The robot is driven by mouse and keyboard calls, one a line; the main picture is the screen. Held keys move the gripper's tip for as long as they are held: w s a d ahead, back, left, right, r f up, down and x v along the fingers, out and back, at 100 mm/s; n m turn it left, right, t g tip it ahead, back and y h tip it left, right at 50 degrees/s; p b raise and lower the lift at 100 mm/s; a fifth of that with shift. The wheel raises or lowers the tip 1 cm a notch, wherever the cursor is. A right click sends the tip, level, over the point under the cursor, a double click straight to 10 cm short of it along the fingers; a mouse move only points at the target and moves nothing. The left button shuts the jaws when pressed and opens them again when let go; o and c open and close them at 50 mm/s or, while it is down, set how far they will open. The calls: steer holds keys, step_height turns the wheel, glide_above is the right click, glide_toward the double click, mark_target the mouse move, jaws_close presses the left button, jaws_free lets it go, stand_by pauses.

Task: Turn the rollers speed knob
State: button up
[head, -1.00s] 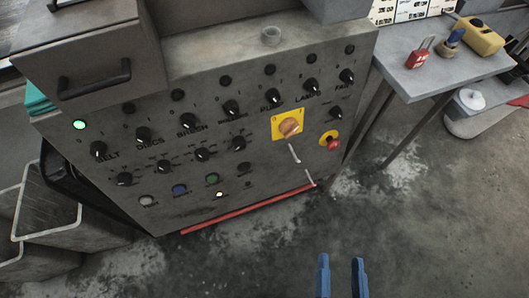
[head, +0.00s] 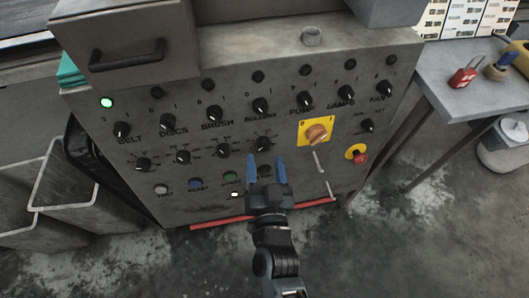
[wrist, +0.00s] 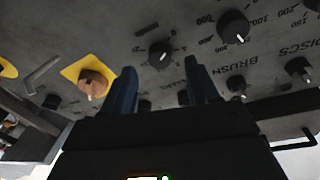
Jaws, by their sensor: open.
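The rollers speed knob (head: 262,144) is a small black knob with a white pointer. It is rightmost in the lower knob row of the grey control panel (head: 300,200), below the ROLLERS label. It also shows in the wrist view (wrist: 159,54), between and beyond the fingertips. My gripper (head: 266,165) is open, with two blue fingers pointing at the panel just below this knob in the head view. The fingers hold nothing; I cannot tell the exact gap to the panel.
A yellow plate with an orange rotary switch (head: 317,134) is right of the knob. A red emergency button (head: 360,158) is further right. The brush speed knob (head: 223,150) is close on the left. Bins (head: 85,200) stand at left, a table (head: 455,100) at right.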

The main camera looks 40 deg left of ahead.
mark_target(263, 147)
steer(key=shift+x, duration=1.65)
steer(key=c, duration=1)
